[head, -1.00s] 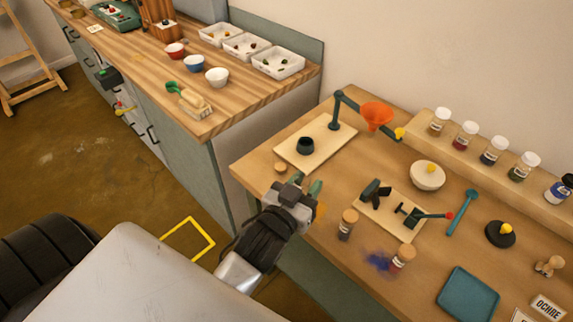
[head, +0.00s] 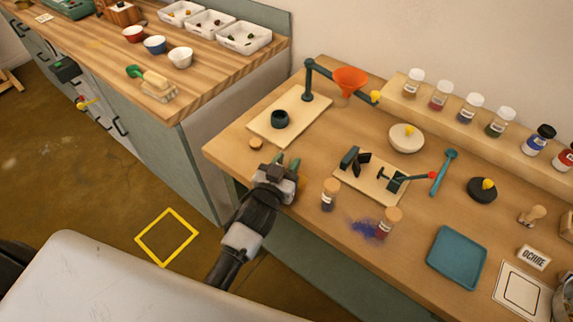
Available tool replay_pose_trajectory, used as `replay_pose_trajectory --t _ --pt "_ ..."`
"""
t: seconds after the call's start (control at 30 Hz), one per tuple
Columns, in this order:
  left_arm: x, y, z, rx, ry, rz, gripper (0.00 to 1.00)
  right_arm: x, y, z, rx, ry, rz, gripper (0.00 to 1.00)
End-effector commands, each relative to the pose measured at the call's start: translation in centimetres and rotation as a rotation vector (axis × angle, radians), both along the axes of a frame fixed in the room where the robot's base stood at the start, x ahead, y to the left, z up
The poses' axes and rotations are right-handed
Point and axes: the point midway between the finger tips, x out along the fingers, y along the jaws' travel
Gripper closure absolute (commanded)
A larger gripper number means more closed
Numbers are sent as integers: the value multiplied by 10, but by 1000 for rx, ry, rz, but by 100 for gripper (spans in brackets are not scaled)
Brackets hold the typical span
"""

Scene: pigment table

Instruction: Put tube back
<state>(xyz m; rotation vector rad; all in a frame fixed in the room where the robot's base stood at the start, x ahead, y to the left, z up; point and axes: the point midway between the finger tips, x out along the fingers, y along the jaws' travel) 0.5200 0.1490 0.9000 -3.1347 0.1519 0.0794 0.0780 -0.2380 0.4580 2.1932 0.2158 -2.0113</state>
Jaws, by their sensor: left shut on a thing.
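My left gripper (head: 280,167) is at the near-left edge of the pigment table (head: 232,152), its greenish fingers pointing away from me. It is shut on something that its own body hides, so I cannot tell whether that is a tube. My right gripper is out of view.
A funnel stand (head: 308,80) with an orange funnel (head: 350,81) stands behind the gripper. A small press board (head: 371,187), a white bowl (head: 406,140) and a blue tray (head: 456,258) lie to the right. Jars line the back shelf (head: 396,97).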

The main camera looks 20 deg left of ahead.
Motion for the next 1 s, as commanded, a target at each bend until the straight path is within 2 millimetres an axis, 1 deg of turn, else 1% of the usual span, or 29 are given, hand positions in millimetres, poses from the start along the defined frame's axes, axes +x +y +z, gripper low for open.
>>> replay_pose_trajectory --t 0.03,0.3,0.4,0.43,0.5,0.6,0.83,0.9,0.93,1.0 --pt "0 0 -4 -1 0 0 89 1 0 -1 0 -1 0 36" --pt "0 0 -5 0 -1 -1 89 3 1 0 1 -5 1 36" --pt "0 0 -9 0 -1 -1 89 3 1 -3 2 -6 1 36" --pt "0 0 -9 0 -1 -1 65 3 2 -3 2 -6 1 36" --pt "0 0 -8 0 -1 -1 54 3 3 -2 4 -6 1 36" --pt "0 0 -8 0 -1 -1 41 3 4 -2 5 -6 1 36" --pt "0 0 -7 0 -1 -1 41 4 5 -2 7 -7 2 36" --pt "0 0 -4 0 -1 -1 41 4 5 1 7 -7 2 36" --pt "-1 0 -3 0 -1 -1 41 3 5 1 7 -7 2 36" --pt "-10 1 -6 0 2 -1 41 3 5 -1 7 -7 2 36"
